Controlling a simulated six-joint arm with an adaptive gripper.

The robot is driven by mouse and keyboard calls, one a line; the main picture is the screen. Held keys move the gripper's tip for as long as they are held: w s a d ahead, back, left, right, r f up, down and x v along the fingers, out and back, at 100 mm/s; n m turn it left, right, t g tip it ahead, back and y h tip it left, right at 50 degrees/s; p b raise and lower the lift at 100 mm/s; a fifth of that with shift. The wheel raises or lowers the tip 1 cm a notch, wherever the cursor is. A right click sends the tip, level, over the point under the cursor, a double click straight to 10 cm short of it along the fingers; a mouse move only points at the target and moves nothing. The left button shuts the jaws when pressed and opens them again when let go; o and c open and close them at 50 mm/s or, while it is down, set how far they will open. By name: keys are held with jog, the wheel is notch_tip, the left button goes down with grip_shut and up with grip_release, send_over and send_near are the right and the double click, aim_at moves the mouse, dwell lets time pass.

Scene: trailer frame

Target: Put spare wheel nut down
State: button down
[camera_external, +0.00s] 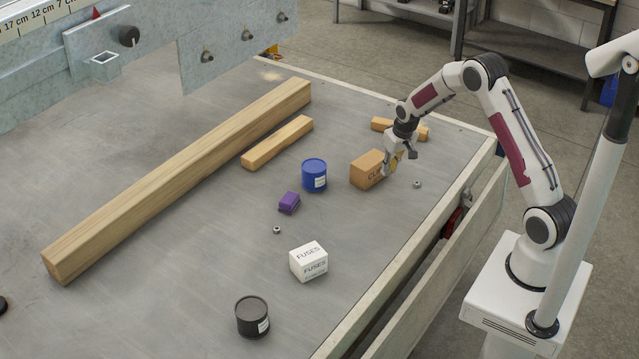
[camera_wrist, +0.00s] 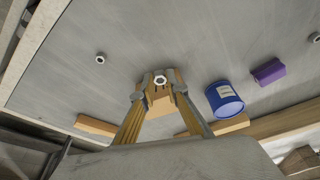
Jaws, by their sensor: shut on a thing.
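My gripper (camera_external: 398,163) hangs low over the right part of the grey bed, next to the cardboard clips box (camera_external: 367,171). In the wrist view my gripper (camera_wrist: 158,84) is shut on a small metal nut (camera_wrist: 160,80) at its fingertips. The held nut is too small to make out in the outside view. A second nut lies on the bed to the right of my gripper (camera_external: 417,184) and also shows in the wrist view (camera_wrist: 100,58). A third nut lies nearer the middle of the bed (camera_external: 276,230).
A blue tin (camera_external: 314,178), a purple block (camera_external: 289,203), a white fuses box (camera_external: 309,263) and a black tin (camera_external: 252,317) stand on the bed. Wooden beams lie behind (camera_external: 180,175). A raised edge (camera_external: 400,268) runs along the right. The bed between tin and edge is fairly clear.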

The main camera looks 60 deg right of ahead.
jog(key=w+d+r+m, duration=0.1)
jog(key=w+d+r, duration=0.3)
jog(key=w+r, duration=0.4)
jog(key=shift+w+d+r+m, duration=0.15)
jog(key=shift+d+r+m, duration=0.1)
jog(key=shift+r+m, duration=0.05)
dwell(0.3)
jog(key=shift+f, duration=0.1)
dwell(0.4)
send_over(372, 163)
jog(key=shift+s+a+f, duration=0.1)
jog(key=shift+s+f, duration=0.15)
jog(key=shift+f, duration=1.3)
jog(key=shift+s+a+f, duration=0.1)
jog(key=shift+s+f, duration=0.1)
jog(key=shift+f, duration=1.3)
jog(key=shift+f, duration=0.1)
jog(key=shift+f, duration=1.8)
jog(key=shift+f, duration=0.1)
